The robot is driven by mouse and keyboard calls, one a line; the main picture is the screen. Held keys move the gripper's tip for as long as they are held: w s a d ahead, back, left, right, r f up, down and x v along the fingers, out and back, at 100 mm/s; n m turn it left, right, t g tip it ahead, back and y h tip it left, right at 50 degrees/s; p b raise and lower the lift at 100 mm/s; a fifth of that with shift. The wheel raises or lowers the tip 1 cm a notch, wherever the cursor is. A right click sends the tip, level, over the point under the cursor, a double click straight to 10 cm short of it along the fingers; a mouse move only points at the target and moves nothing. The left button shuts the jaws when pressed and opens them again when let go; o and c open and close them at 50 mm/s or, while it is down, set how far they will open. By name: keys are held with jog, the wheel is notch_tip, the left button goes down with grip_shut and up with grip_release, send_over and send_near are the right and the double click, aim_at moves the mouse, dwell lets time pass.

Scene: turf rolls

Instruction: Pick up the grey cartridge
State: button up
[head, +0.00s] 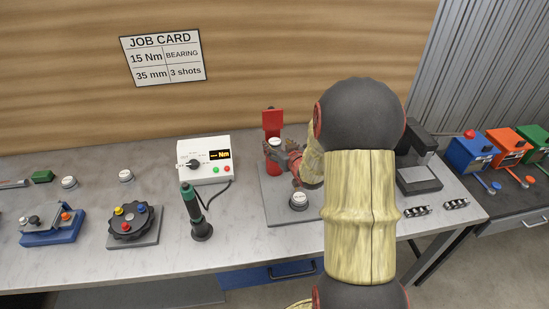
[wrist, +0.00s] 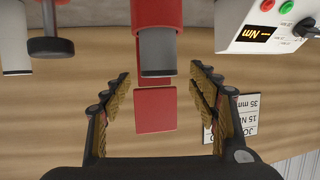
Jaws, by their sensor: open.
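The grey cartridge (wrist: 157,52) is a grey cylinder standing out of a red holder (wrist: 155,10) in the wrist view, which is upside down. Its pale cap (head: 275,142) shows in the head view near the front of a red upright (head: 272,118). My gripper (wrist: 160,78) is open, one finger on each side of the cartridge's free end with clear gaps. It holds nothing. In the head view my gripper (head: 278,150) is at the red holder, partly hidden by my arm.
A white torque meter (head: 204,160) and a black-green tool (head: 196,212) stand left of the holder. A second pale-topped cylinder (head: 298,202) stands in front on the grey plate (head: 280,212). A dark grey stand (head: 418,170) is at the right.

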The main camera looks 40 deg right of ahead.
aim_at(276, 144)
jog(key=x, duration=0.4)
jog(key=shift+w+d+f, duration=0.1)
jog(key=shift+c, duration=0.5)
grip_shut()
dwell(0.4)
